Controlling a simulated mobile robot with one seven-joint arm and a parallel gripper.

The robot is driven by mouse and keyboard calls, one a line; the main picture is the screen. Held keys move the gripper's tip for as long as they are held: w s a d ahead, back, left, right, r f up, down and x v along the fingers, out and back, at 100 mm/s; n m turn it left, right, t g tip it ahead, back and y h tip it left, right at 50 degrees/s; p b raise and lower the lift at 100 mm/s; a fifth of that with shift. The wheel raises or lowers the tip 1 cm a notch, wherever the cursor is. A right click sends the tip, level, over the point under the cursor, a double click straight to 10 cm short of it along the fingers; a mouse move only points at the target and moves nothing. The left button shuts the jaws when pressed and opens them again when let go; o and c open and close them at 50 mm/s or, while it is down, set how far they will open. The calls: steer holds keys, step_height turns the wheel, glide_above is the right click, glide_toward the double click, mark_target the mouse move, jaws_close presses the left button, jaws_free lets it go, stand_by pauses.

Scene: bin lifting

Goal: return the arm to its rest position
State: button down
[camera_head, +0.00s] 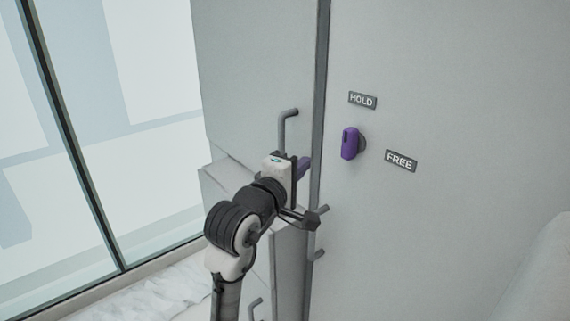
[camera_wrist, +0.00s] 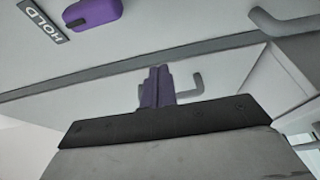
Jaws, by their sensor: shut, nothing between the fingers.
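My arm reaches up from the bottom of the head view, with its wrist bent toward the wall. My gripper (camera_head: 304,164) is in front of the grey cabinet, left of the dark vertical seam. Its purple fingers are closed together with nothing between them, as the wrist view shows (camera_wrist: 156,86). A purple knob (camera_head: 349,144) stands on the wall panel to the right, apart from the gripper, with its long side close to upright. It also shows at the top of the wrist view (camera_wrist: 92,13).
The knob sits between a HOLD label (camera_head: 362,100) and a FREE label (camera_head: 401,161). A grey bar handle (camera_head: 287,124) sticks out of the cabinet behind the gripper. More handles (camera_head: 319,255) are lower, close to the arm. A window (camera_head: 110,110) is at left.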

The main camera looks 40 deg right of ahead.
steer(key=shift+s+a+r, duration=0.1)
steer(key=shift+s+a, duration=0.05)
steer(key=shift+s, duration=1.05)
